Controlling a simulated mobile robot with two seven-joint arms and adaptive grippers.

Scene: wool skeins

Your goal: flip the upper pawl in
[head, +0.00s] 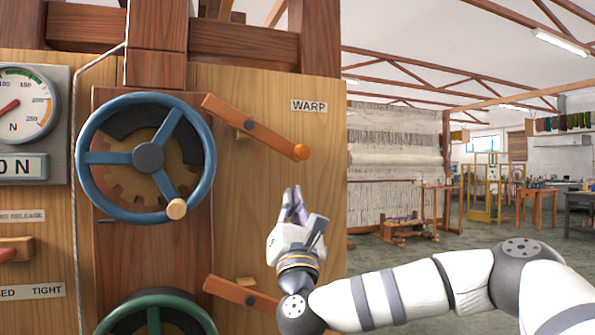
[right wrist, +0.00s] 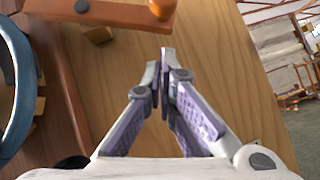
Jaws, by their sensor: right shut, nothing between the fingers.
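The upper pawl (head: 255,127) is a reddish wooden bar right of the blue handwheel (head: 87,158). It slopes down to the right and ends in an orange knob (head: 302,152). Its left end lies by the wheel's upper right rim. In the right wrist view the pawl (right wrist: 100,12) crosses the top, with its knob (right wrist: 161,8) at the upper edge. My right gripper (head: 294,192) is shut and empty, below the knob and apart from it. It also shows in the right wrist view (right wrist: 160,62), pointing up toward the pawl. My left gripper is not in view.
A lower wooden pawl (head: 240,294) sits beside a green handwheel (head: 155,300) at the bottom. A WARP label (head: 309,106) is on the board above the upper pawl. A gauge (head: 25,105) is at the left. The room is open right of the board.

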